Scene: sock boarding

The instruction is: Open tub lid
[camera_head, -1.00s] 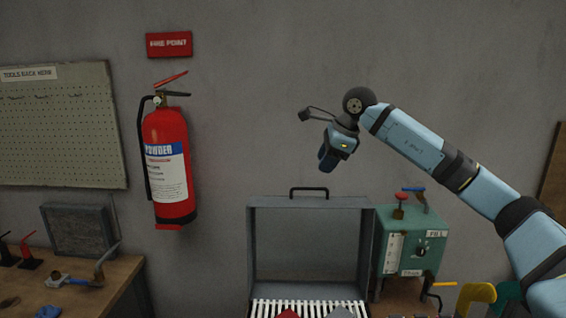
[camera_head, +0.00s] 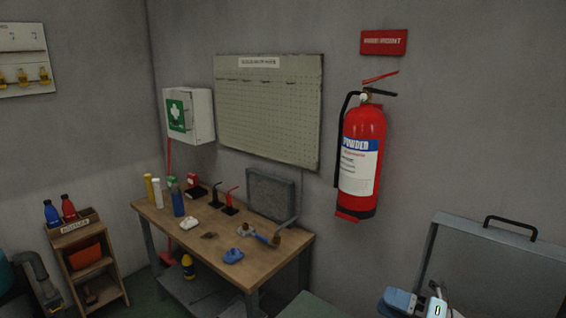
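A grey panel with a black handle on its top edge, which looks like the tub's raised lid (camera_head: 490,265), stands upright at the lower right. The tub body below it is out of the picture. Part of my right gripper (camera_head: 436,308) shows at the bottom edge, in front of the panel's lower left side. My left gripper is not in view.
A wooden workbench (camera_head: 290,250) with bottles and small tools stands in the middle. A red fire extinguisher (camera_head: 362,160) hangs on the wall left of the panel. A small wooden shelf (camera_head: 95,265) is at the left. The wall space between extinguisher and panel is clear.

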